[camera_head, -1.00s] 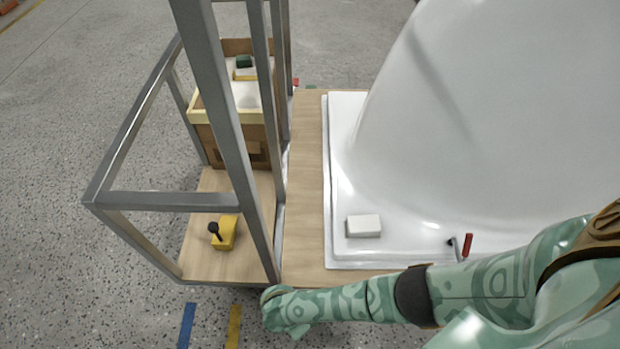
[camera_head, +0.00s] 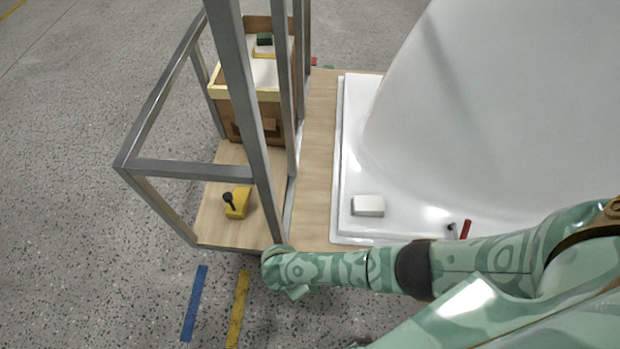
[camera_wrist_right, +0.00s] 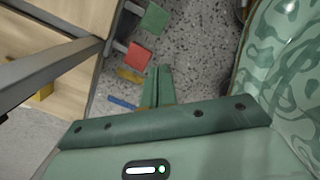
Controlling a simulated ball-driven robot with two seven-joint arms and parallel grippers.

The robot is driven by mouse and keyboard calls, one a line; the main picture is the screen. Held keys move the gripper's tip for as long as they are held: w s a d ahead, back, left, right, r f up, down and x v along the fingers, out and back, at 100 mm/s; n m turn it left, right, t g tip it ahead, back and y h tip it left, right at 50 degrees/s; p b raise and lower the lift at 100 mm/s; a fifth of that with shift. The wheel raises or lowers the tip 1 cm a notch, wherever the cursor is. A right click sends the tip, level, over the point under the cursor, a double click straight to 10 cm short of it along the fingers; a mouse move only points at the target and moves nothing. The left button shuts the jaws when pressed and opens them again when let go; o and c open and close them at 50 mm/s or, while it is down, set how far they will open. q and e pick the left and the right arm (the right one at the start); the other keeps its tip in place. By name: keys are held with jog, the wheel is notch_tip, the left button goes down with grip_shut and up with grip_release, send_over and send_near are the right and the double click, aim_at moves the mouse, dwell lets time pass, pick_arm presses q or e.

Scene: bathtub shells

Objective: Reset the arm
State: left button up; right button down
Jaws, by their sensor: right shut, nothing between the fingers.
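My right arm (camera_head: 400,268) reaches in from the right in the head view, across the front edge of the wooden table. The end of this arm is at the front left corner of the table, by a grey post. In the right wrist view my right gripper (camera_wrist_right: 157,87) is shut and empty, its two green fingers together over the speckled floor. The gripper's fingers cannot be made out in the head view. My left gripper is in neither view.
A large white tub shell (camera_head: 500,120) fills the right. A white block (camera_head: 367,206) lies on its rim near a red-handled tool (camera_head: 465,229). A grey metal frame (camera_head: 190,171) stands left, around a wooden box (camera_head: 222,92) and a yellow tool (camera_head: 239,203). Floor at left is clear.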

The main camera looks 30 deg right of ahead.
dwell(0.4)
